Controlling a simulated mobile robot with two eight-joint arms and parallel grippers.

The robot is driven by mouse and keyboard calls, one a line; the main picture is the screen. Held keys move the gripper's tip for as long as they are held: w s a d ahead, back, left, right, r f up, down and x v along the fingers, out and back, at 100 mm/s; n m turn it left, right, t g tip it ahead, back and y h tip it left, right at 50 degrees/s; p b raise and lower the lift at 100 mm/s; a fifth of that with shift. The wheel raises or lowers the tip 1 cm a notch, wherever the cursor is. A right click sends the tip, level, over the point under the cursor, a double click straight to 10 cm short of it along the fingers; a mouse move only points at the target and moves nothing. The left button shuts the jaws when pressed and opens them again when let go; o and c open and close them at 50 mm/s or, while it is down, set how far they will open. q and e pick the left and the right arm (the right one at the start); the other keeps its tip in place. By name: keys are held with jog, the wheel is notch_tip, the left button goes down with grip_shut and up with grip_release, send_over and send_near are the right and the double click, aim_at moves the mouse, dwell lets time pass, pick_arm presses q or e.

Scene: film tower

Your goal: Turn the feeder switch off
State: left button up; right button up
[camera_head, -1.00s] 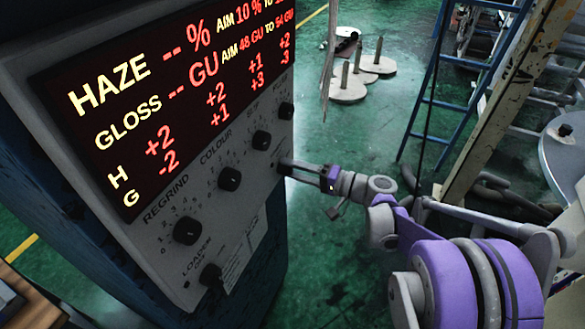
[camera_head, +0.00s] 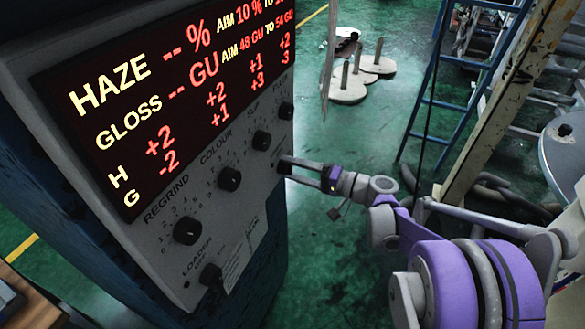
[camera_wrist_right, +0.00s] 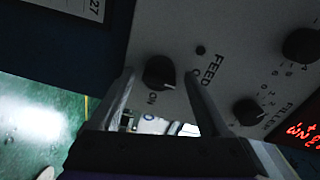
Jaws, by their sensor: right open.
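The feeder switch is a black knob (camera_wrist_right: 158,72) on the grey panel, beside partly readable "FEED" lettering and an "ON" mark. A small white mark shows on its lower right rim in the right wrist view; I cannot tell which setting it marks. My right gripper (camera_head: 286,168) is at the panel's right edge in the head view. In the right wrist view its two fingers stand apart, one on each side of the knob, and look open. I cannot tell whether they touch it. In the head view the knob is small and mostly hidden by the gripper. My left gripper is not in view.
The panel carries other black knobs: regrind (camera_head: 187,230), colour (camera_head: 229,178), loader (camera_head: 210,276) and, near the gripper in the wrist view, filler (camera_wrist_right: 248,111). A lit display (camera_head: 170,80) is above. A blue ladder (camera_head: 430,100) stands right; green floor (camera_head: 330,290) is open below.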

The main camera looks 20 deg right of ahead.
jog(key=v, duration=1)
jog(key=shift+s, duration=0.25)
jog(key=shift+d, duration=0.1)
